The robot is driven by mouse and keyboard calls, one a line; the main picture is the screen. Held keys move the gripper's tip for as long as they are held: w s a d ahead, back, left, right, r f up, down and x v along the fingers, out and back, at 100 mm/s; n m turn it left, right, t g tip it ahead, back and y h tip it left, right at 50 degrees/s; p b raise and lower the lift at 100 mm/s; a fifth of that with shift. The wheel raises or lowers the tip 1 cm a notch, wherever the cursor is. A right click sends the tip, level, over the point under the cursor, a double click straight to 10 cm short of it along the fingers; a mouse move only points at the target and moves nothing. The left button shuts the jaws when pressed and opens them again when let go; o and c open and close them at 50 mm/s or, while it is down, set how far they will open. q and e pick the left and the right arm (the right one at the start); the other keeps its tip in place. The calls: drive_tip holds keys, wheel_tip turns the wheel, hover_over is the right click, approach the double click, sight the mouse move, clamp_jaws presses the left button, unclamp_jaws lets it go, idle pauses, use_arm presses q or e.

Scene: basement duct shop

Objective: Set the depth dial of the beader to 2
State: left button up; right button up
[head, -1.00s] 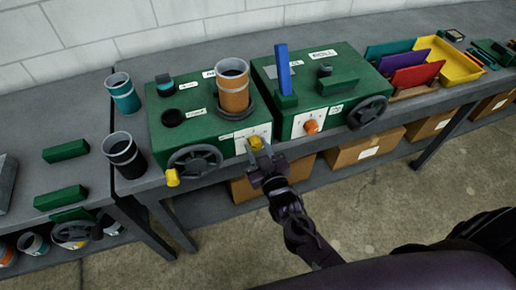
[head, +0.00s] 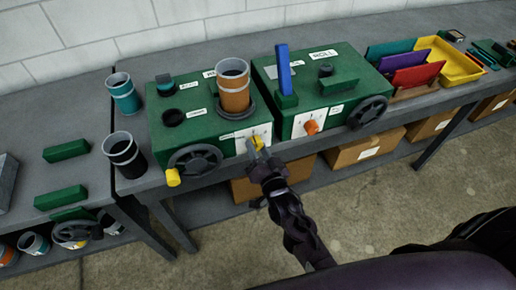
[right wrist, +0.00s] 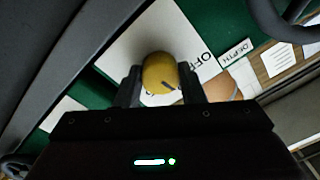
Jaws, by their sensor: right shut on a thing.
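The yellow depth dial (head: 258,141) is on a white plate (head: 241,143) on the front of the left green machine (head: 212,129). My right gripper (head: 261,149) is shut on this dial. In the right wrist view the dial (right wrist: 159,73) is between the two fingers, with a dark pointer mark towards the lower right. The plate (right wrist: 128,50) shows "OFF", and a "DEPTH" label (right wrist: 235,53) is beside it. The fingers and palm hide part of the scale, so I cannot read the setting. My left gripper is not in view.
A second green machine (head: 335,68) labelled ROLL, with an orange dial (head: 311,127), stands to the right. A black handwheel (head: 195,160) is left of the depth dial. An orange cup (head: 233,92) stands on the left machine. Cardboard boxes (head: 365,150) are below.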

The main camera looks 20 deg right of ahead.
drive_tip(key=shift+m, duration=0.7)
drive_tip(key=o, duration=1)
